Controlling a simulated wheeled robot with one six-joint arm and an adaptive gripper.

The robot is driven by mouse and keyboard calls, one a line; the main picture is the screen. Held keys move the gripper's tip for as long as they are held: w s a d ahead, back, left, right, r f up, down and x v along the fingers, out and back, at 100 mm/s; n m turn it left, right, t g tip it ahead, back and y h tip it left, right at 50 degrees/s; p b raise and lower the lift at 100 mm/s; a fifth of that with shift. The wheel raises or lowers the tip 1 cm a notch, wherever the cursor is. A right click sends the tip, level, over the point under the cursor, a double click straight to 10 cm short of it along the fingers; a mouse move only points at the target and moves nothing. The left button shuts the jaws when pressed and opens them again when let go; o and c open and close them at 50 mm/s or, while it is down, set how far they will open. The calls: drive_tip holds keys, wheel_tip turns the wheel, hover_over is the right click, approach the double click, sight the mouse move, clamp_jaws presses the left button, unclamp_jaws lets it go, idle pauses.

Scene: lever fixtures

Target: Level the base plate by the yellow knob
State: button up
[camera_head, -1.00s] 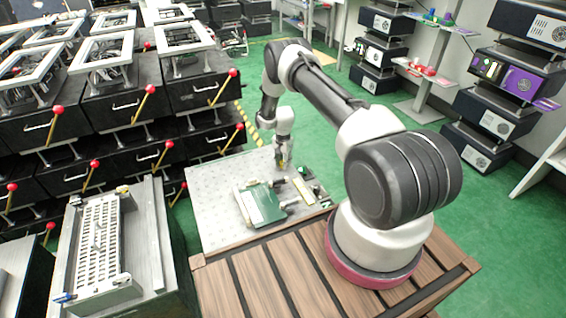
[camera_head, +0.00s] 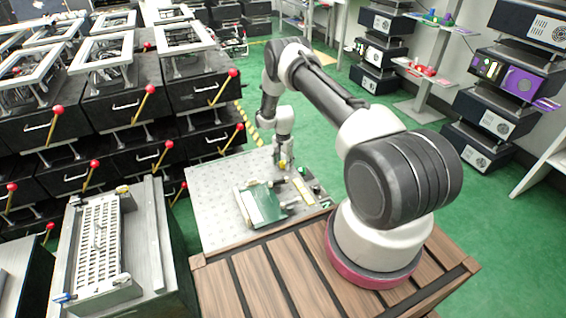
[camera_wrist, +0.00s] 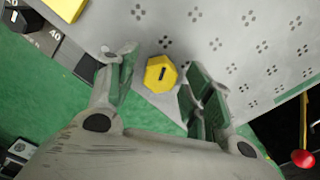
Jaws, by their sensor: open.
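The yellow knob (camera_wrist: 161,73) is a faceted yellow piece with a dark slot in its top. In the wrist view it sits at a corner of the light grey perforated base plate (camera_wrist: 215,40). My gripper (camera_wrist: 158,85) is open, with one green-padded finger to each side of the knob and gaps between. In the head view my gripper (camera_head: 282,163) points down at the far edge of the base plate (camera_head: 215,205), and the knob shows as a small yellow spot there, partly hidden. I cannot tell the plate's tilt.
A green board (camera_head: 262,203) and a yellow strip (camera_head: 303,187) lie on the plate near my gripper. Black fixtures with red-balled levers (camera_head: 228,88) stand at left. A grey fixture (camera_head: 100,240) stands at front left. Green floor lies beyond the plate.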

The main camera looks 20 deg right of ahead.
sight(283, 162)
wheel_tip(283, 162, up, 12)
drive_tip(key=shift+f, duration=0.2)
idle(0.5)
